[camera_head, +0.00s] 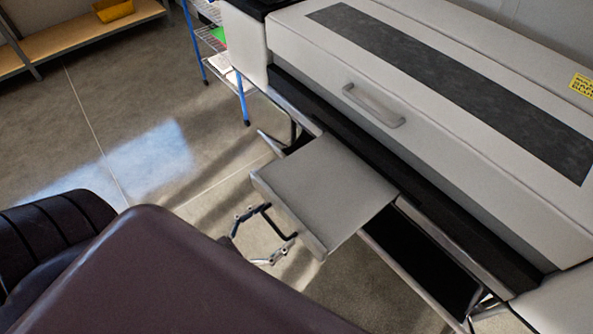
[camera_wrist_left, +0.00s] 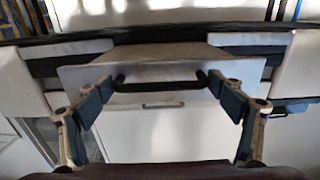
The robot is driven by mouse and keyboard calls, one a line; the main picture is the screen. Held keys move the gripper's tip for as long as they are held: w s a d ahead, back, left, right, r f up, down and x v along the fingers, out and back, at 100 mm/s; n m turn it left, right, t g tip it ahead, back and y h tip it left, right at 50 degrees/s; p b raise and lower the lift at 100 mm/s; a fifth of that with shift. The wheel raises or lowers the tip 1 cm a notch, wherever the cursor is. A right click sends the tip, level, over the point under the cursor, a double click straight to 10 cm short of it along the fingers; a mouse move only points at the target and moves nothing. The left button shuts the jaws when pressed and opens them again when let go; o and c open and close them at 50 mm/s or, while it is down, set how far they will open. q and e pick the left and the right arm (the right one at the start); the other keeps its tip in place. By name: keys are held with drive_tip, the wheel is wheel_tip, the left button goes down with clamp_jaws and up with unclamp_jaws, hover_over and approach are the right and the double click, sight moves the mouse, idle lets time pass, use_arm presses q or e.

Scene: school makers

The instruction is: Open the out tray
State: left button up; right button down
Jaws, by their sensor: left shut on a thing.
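The out tray (camera_head: 325,185) is a pale grey, flat-topped drawer that sticks out from the front of the large machine. Its dark bar handle (camera_head: 280,224) is on its front face. The handle also shows in the left wrist view (camera_wrist_left: 160,86), with the tray's front panel (camera_wrist_left: 155,125) around it. My left gripper (camera_head: 262,238) is at this handle, with one finger at each end of the bar, shut on it. Its fingertips show on both sides in the left wrist view (camera_wrist_left: 162,92). My right gripper is not in view.
The large grey machine (camera_head: 440,85) has a closed lid with a metal handle (camera_head: 373,106). A dark open recess (camera_head: 415,258) lies right of the tray. A blue-legged wire rack (camera_head: 215,45) stands behind. A wooden shelf (camera_head: 75,43) is far left. The floor (camera_head: 150,130) left of the tray is clear.

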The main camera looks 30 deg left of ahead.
use_arm(q)
drive_tip(key=shift+v, duration=2.2)
drive_tip(key=shift+d, duration=0.1)
drive_tip(key=o, duration=1.4)
drive_tip(key=v, duration=1.2)
